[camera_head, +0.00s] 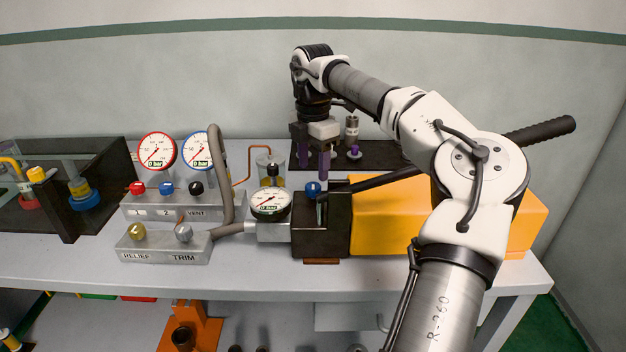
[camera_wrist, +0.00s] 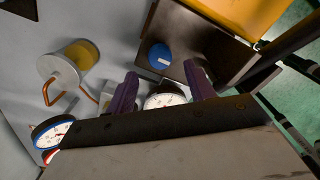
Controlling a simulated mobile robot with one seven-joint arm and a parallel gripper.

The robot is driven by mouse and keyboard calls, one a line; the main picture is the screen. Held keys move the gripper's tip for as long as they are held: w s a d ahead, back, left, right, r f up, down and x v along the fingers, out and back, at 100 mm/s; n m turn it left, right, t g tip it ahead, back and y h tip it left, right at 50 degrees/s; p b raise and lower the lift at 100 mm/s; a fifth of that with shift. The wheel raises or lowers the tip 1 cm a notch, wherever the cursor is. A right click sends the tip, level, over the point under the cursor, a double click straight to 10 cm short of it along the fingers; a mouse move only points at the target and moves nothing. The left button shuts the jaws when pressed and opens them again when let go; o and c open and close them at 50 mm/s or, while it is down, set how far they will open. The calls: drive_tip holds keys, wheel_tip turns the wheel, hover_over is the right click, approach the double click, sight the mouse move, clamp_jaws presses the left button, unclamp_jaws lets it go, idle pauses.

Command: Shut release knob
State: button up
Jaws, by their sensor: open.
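The release knob is most likely the blue round knob (camera_head: 313,188) with a pale mark, on top of the black block (camera_head: 321,242) at the left end of the orange pump body (camera_head: 385,222). It also shows whole in the wrist view (camera_wrist: 159,55), with its white mark roughly level. My gripper (camera_head: 312,158) is above the block with its purple fingers pointing down. In the wrist view my gripper (camera_wrist: 162,72) is open, and its two fingertips lie either side of the knob in the picture, apart from it. Nothing is between the fingers.
A black pump lever (camera_head: 535,131) slopes up to the right from the block. A gauge (camera_head: 270,203) stands just left of the block, with a glass jar (camera_head: 271,168) behind. A grey panel (camera_head: 165,246) with relief and trim knobs is further left.

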sight(313, 186)
wheel_tip(313, 186, up, 9)
drive_tip(key=shift+f, duration=0.1)
idle(0.3)
